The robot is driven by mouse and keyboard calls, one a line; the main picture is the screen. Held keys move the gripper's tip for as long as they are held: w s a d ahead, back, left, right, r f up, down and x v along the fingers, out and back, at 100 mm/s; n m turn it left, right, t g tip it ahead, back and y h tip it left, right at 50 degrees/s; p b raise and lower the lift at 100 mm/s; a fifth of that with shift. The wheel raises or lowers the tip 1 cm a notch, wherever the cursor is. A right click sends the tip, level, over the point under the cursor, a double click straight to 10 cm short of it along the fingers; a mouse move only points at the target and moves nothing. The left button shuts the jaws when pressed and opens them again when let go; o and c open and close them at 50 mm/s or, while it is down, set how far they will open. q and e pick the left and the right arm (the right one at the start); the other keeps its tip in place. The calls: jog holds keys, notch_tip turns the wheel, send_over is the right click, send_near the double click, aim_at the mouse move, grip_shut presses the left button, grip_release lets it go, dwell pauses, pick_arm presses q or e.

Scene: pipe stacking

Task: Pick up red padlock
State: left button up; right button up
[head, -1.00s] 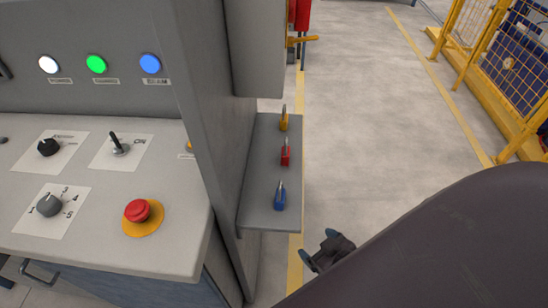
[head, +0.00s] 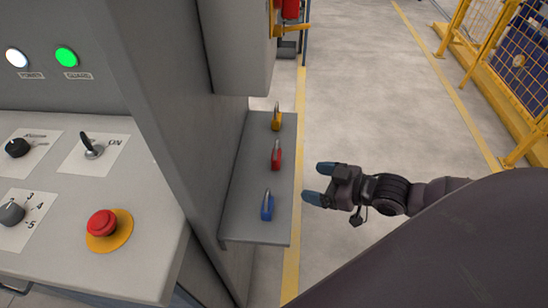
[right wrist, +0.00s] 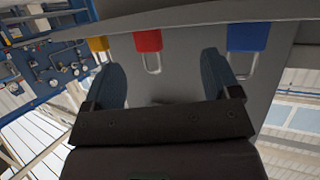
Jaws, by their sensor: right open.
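The red padlock (head: 275,158) stands on a small grey shelf (head: 236,205), between a yellow padlock (head: 277,122) behind it and a blue padlock (head: 267,209) in front. My right gripper (head: 317,183) is open and empty, to the right of the shelf, its fingers pointing left toward it. In the right wrist view the red padlock (right wrist: 148,42) shows at the top, beyond and between the two open fingertips (right wrist: 168,68). The blue padlock (right wrist: 248,38) is to its right and the yellow padlock (right wrist: 97,45) to its left, partly behind a finger. My left gripper is not in view.
A grey control console with a red emergency button (head: 102,223) stands left of the shelf. A grey cabinet (head: 235,45) hangs above the shelf's back end. The floor right of the shelf is clear up to a yellow fence (head: 470,50).

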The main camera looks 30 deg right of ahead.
jog(key=n+g+y+b, duration=0.1)
jog(key=n+g+y, duration=0.1)
send_near(278, 154)
jog(key=w+a+b, duration=0.2)
jog(key=w+a, duration=0.1)
jog(key=shift+w+a+f, duration=0.1)
jog(key=shift+a+f, duration=0.05)
jog(key=shift+f, duration=0.2)
jog(key=shift+w+a+f, duration=0.25)
jog(key=shift+w+a, duration=0.1)
jog(key=shift+w, duration=0.05)
jog(key=x, duration=0.2)
jog(key=b+x, duration=0.1)
jog(key=x, duration=0.1)
jog(key=shift+d+f+b, duration=0.15)
jog(key=shift+f+b, duration=0.15)
jog(key=shift+w+a, duration=0.2)
jog(key=shift+w, duration=0.1)
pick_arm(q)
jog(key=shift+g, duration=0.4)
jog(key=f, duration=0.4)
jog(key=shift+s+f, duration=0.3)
